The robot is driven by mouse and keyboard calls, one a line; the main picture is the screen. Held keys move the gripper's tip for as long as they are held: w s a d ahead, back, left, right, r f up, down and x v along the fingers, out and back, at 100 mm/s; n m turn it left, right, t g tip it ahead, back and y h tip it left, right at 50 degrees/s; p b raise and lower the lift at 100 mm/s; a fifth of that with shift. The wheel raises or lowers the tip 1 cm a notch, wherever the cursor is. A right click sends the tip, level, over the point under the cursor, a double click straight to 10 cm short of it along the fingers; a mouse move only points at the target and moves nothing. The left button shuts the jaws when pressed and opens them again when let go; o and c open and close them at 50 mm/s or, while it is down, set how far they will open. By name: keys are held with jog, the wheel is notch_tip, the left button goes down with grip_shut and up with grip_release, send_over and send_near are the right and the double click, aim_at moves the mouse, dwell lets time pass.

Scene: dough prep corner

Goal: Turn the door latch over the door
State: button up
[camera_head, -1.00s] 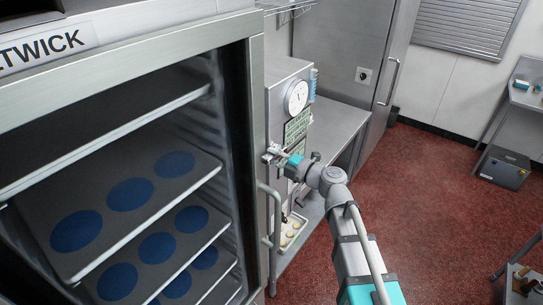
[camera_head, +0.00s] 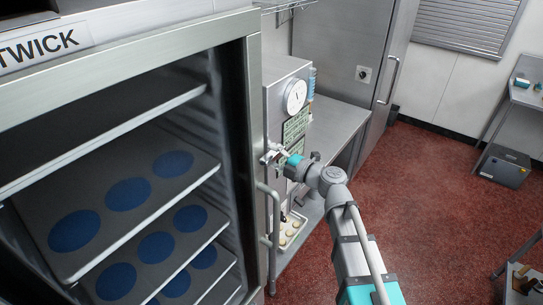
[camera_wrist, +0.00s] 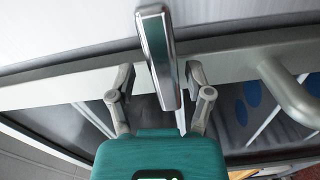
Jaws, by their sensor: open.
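The door latch (camera_wrist: 158,55) is a shiny metal bar in the wrist view. It lies lengthwise between my fingers, and its lower end overlaps the edge of the door frame (camera_wrist: 235,65). My gripper (camera_wrist: 160,82) is open, with one finger on each side of the bar. I see a gap on both sides, so it does not look gripped. In the head view my gripper (camera_head: 271,155) is at the right edge of the cabinet door (camera_head: 255,130), above the door handle (camera_head: 276,215). The latch is small there and partly hidden by the fingers.
Inside the cabinet, shelves (camera_head: 120,228) carry several blue discs. A gauge (camera_head: 296,95) and a green label panel (camera_head: 296,125) are on the unit behind my gripper. A steel counter (camera_head: 335,125) stands beyond. The red floor (camera_head: 430,190) at right is largely clear.

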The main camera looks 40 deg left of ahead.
jog(key=d, duration=1.1)
jog(key=shift+w+d, duration=0.35)
jog(key=shift+w, duration=0.05)
jog(key=w+d+f+m+t+h+b, duration=0.1)
jog(key=w+d+f+m+h+b, duration=0.35)
jog(key=d+f+m, duration=0.5)
jog(key=w+d+f+m+t+h+b, duration=0.1)
jog(key=w+d+f+m+h+b, duration=0.45)
jog(key=d+f, duration=0.7)
jog(key=s+d+f+m+h+b, duration=0.1)
jog(key=d+f+m+h, duration=0.1)
jog(key=d+m, duration=0.5)
jog(key=s+d+f+m+h+b, duration=0.1)
jog(key=d+f+m, duration=0.4)
jog(key=d, duration=0.6)
jog(key=s+d+f+m+h+b, duration=0.1)
jog(key=d+f+m+h, duration=0.3)
jog(key=d+m, duration=0.4)
jog(key=shift+s+d+m+h+b, duration=0.35)
jog(key=shift+d+h+b, duration=0.15)
jog(key=shift+d+b, duration=0.4)
